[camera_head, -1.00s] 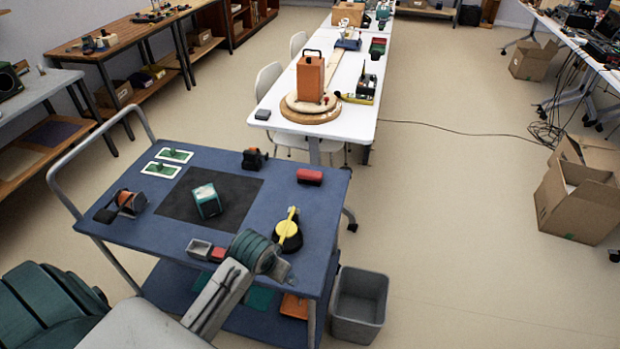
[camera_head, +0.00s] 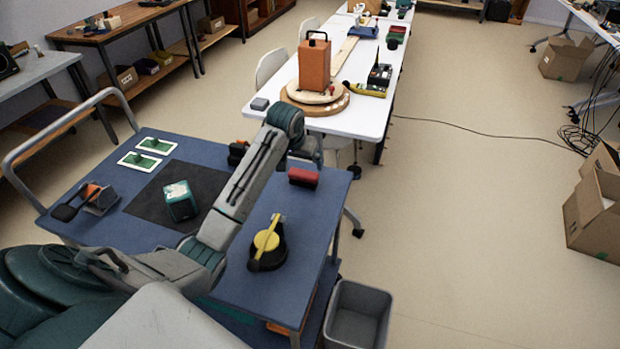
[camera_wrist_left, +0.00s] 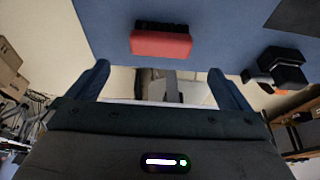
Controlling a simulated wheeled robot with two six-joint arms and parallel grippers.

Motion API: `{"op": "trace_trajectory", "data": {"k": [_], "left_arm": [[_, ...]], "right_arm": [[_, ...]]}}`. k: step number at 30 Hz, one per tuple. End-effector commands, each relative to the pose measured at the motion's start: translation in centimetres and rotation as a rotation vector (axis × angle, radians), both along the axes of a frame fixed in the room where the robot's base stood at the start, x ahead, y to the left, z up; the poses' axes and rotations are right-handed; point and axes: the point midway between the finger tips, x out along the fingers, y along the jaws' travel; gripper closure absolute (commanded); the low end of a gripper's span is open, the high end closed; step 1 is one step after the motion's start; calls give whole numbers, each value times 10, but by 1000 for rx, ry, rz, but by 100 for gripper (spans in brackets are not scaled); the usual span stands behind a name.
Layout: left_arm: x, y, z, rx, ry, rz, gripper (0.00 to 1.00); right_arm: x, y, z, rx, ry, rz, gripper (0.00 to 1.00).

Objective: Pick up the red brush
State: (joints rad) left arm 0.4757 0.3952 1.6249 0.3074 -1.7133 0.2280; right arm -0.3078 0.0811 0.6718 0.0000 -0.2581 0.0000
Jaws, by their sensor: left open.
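The red brush (camera_head: 303,177) lies on the blue top of a cart, near its far right corner. It also shows in the left wrist view as a red block with dark bristles (camera_wrist_left: 160,44), at the top middle. My left arm reaches across the cart from the left. My left gripper (camera_head: 308,151) is just beyond and above the brush in the head view, its fingertips partly hidden by the wrist. In the left wrist view its two fingers (camera_wrist_left: 160,78) are spread wide, with nothing between them, and the brush is apart from them. My right gripper is not in view.
A yellow and black round tool (camera_head: 267,243) sits on the cart (camera_head: 305,225). A teal cube (camera_head: 180,201) stands on a dark mat. A black device (camera_head: 238,152) is close to my arm. A white table (camera_head: 372,118) stands beyond, and a grey bin (camera_head: 357,315) is at right.

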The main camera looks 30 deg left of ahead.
Motion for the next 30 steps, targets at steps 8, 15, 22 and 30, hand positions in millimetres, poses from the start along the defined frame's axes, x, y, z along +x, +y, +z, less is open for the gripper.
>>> {"op": "trace_trajectory", "data": {"k": [8,15,22,30], "left_arm": [[15,3,-38,-1,5,0,0],[23,6,-54,-1,4,-1,0],[37,9,-83,-1,4,-1,0],[40,10,-92,0,2,-2,0]], "right_arm": [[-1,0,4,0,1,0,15],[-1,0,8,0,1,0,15],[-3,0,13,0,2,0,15],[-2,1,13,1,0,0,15]]}}
